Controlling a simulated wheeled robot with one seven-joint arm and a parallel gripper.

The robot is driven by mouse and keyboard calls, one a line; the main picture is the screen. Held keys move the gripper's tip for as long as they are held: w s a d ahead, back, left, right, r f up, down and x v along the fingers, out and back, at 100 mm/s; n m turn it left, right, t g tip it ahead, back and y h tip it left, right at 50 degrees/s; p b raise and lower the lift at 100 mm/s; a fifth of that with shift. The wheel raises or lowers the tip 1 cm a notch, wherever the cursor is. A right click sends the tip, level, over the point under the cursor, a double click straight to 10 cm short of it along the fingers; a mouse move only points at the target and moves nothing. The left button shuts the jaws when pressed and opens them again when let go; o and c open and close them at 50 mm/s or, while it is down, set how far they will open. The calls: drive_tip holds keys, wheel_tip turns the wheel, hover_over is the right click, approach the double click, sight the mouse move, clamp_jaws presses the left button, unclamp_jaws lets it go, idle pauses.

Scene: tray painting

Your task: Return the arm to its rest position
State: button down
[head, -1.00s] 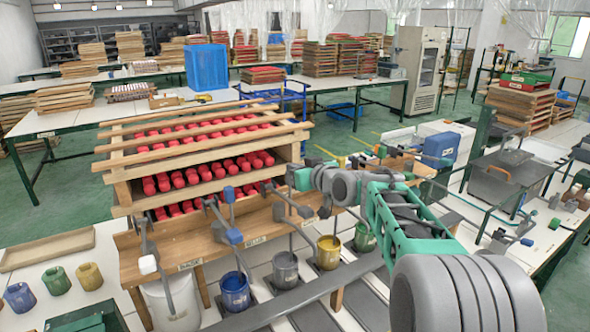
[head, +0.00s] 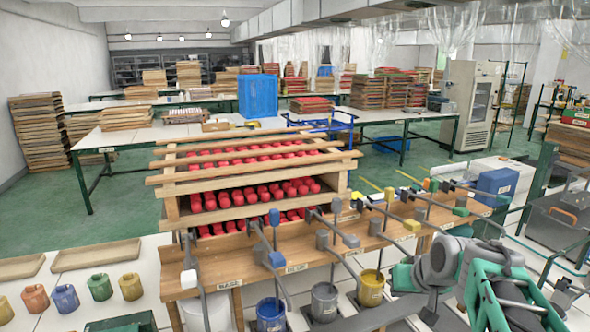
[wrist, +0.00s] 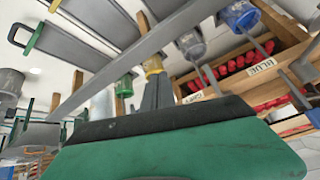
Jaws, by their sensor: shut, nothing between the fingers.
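My arm (head: 500,290) is bent at the lower right of the head view, in front of the right end of the wooden bench. In the wrist view my gripper (wrist: 157,92) shows as dark fingers together beyond the green hand body, with nothing held. It looks past the tilted bench, with a yellow pot (wrist: 153,65) and a blue pot (wrist: 241,16) beyond. In the head view the exact fingertips are hard to make out.
Small coloured cups and a wooden tray (head: 95,254) are at left.

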drive_tip(key=s+a+f+g, duration=0.1)
drive_tip(key=s+f+g, duration=0.15)
drive_tip(key=s, duration=0.35)
drive_tip(key=s+a+f+m+g+h, duration=0.1)
drive_tip(key=s+a+f, duration=0.1)
drive_tip(key=s+f, duration=0.3)
drive_tip(key=s+a+f+g, duration=0.1)
drive_tip(key=s+f+g, duration=0.1)
drive_tip(key=s, duration=0.6)
drive_tip(key=a+r+n+t, duration=0.2)
drive_tip(key=a+r, duration=0.1)
drive_tip(key=a, duration=0.4)
drive_tip(key=shift+w+r, duration=0.2)
drive_tip(key=shift+w, duration=0.25)
drive_tip(key=shift+d, duration=0.1)
